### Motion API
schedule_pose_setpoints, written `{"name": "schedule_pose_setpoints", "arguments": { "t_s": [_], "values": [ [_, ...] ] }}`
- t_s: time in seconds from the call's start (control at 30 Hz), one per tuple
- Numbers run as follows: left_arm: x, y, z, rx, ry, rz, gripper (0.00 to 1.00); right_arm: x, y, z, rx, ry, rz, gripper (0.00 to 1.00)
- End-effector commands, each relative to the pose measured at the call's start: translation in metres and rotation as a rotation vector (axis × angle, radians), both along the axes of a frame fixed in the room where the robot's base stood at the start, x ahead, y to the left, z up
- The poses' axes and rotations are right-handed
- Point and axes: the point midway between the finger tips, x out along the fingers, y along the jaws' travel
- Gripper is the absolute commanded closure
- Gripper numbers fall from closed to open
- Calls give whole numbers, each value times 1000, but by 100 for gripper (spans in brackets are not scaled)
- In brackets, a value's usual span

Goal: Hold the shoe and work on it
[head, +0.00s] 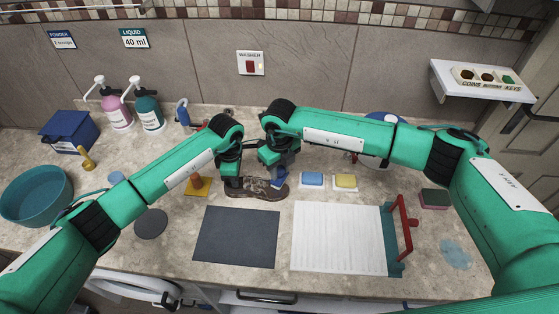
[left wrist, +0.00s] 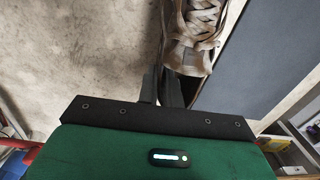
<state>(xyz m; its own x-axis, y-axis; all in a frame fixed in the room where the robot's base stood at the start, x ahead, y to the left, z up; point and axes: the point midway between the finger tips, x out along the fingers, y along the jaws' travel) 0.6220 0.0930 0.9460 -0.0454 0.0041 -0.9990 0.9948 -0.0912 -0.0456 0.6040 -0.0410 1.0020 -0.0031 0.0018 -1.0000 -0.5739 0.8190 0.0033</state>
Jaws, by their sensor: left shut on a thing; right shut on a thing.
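A brown-grey laced shoe (head: 255,191) lies on the counter behind the dark grey mat, lengthwise across the head view. My left gripper (head: 232,186) is shut on the shoe's left end; its fingertips are partly hidden. In the left wrist view, the fingers (left wrist: 168,85) are close together against the end of the shoe (left wrist: 196,40), whose pale laces show. My right gripper (head: 274,170) is shut on a small blue tool (head: 279,178), just above the shoe's right half. The tool's lower end overlaps the shoe; I cannot tell whether it touches.
A dark grey mat (head: 236,238) and a white ribbed mat (head: 338,238) lie in front. A blue sponge (head: 312,179) and a yellow sponge (head: 345,181) sit to the right. A red handle (head: 405,225) stands beside the white mat. A teal basin (head: 38,193) is far left.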

Motion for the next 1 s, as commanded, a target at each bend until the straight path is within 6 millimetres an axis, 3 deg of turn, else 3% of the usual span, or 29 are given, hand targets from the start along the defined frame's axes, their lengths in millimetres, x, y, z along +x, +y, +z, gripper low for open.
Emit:
{"name": "schedule_pose_setpoints", "arguments": {
  "t_s": [0.33, 0.73, 1.0],
  "values": [
    [0, 0, 0, 0, -1, 0, 100, -33, 3, -1, 1, 1, 3, 90],
    [0, 0, 0, 0, -1, 0, 100, 6, 0, 0, 1, -1, -1, 90],
    [0, 0, 0, -1, -1, 0, 100, -21, 1, -1, 1, -1, 3, 90]
  ]
}}
